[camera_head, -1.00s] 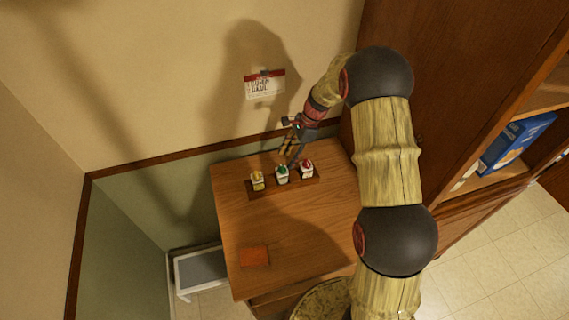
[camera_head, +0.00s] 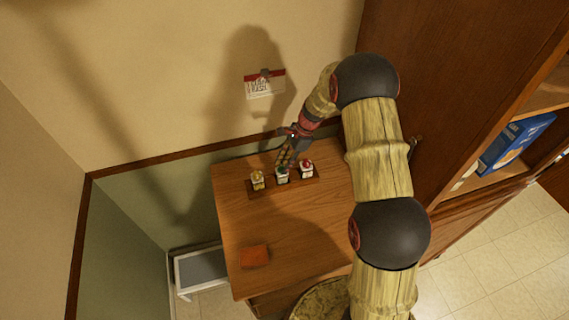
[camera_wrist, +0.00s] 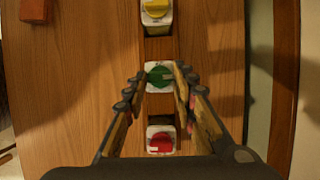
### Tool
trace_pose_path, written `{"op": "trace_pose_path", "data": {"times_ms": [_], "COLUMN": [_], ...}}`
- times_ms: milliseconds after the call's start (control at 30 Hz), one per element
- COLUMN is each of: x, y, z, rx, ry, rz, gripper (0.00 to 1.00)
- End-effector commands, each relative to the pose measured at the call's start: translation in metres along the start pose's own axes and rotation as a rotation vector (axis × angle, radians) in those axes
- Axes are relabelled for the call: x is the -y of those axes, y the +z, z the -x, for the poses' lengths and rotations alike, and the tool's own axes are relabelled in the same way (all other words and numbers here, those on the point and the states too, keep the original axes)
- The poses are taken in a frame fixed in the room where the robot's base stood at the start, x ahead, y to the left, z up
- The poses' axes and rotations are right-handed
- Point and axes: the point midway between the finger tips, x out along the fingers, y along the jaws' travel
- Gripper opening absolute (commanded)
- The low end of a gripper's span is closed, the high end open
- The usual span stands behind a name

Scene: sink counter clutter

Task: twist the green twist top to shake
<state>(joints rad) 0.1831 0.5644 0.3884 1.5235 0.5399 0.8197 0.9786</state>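The green twist top (camera_wrist: 159,76) sits on a white container in the middle of a row of three. It also shows in the head view (camera_head: 282,170). In the wrist view my gripper (camera_wrist: 160,72) is open, with one finger on each side of the green top. I cannot tell whether the fingers touch it. In the head view my gripper (camera_head: 287,158) comes down from above at the green-topped container, partly covering it. The yellow top (camera_wrist: 156,8) and red top (camera_wrist: 160,142) are on the containers on either side.
The containers stand on a dark wooden strip (camera_head: 316,180) near the back of the wooden table (camera_head: 300,230). An orange-brown block (camera_head: 254,256) lies near the front left. A tall wooden cabinet (camera_head: 440,90) stands to the right; the wall is behind.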

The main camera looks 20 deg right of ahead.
Motion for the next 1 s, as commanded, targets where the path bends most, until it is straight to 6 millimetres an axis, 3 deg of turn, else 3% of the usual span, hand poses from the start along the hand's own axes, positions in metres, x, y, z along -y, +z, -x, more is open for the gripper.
{"op": "trace_pose_path", "data": {"times_ms": [433, 1000], "x": [0.0001, 0.0011], "y": [0.0000, 0.0002], "z": [0.0002, 0.0003], "rx": [0.000, 0.000], "ry": [0.000, 0.019], "rz": [0.000, 0.050], "gripper": [0.00, 0.00]}}
